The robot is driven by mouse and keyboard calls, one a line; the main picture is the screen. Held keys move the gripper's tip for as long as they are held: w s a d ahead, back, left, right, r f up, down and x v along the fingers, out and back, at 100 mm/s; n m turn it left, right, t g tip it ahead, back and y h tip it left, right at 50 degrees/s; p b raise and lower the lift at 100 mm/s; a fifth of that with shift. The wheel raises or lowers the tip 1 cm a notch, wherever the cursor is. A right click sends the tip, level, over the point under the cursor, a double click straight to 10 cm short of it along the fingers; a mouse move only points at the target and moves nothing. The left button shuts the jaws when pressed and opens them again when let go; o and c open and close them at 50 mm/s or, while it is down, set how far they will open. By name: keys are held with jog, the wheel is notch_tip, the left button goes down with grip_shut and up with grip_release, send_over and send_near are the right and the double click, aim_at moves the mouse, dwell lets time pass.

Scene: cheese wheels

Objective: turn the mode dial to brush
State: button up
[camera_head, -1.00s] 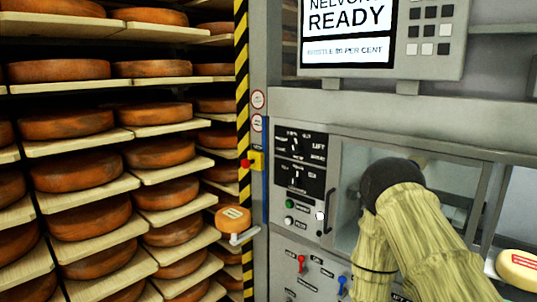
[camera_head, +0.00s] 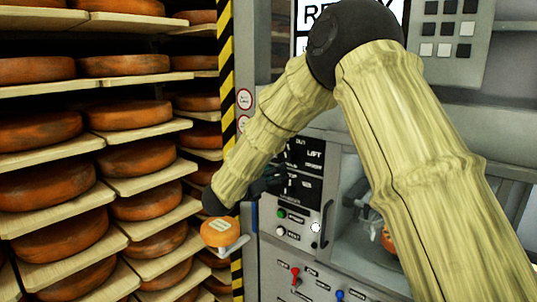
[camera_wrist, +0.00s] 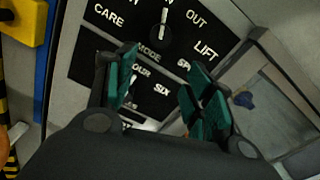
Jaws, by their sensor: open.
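A black dial panel (camera_head: 303,157) is on the grey machine front, partly hidden by my arm in the head view. In the wrist view, a dark round dial (camera_wrist: 160,35) sits on the upper panel, with a white pointer line upward. The word MODE is just below it; CARE, OUT and LIFT are around it. I cannot read BRUSH. In the head view my gripper (camera_head: 268,183) is dark and partly hidden.
Shelves of orange cheese wheels (camera_head: 55,190) fill the left. A small cheese (camera_head: 222,233) sits on a bracket near my wrist. Push buttons (camera_head: 282,213), a red lever (camera_head: 296,275) and a blue knob (camera_head: 340,294) are below the dials. A yellow box (camera_wrist: 28,18) is close left.

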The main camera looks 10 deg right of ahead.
aim_at(286, 157)
jog(key=shift+m, duration=0.6)
jog(key=w+d+p, duration=0.1)
jog(key=w, duration=0.1)
jog(key=w+d+r+p, duration=0.1)
jog(key=w+d+p, duration=0.1)
jog(key=w+d+r+p, duration=0.1)
jog(key=w+d+p, duration=0.1)
jog(key=shift+w+d+r, duration=0.1)
jog(key=shift+d+r, duration=0.1)
jog(key=shift+d, duration=0.05)
jog(key=shift+p+x, duration=0.55)
jog(key=shift+x, duration=0.4)
jog(key=shift+f, duration=0.15)
jog(key=shift+c, duration=0.4)
jog(key=c, duration=0.9)
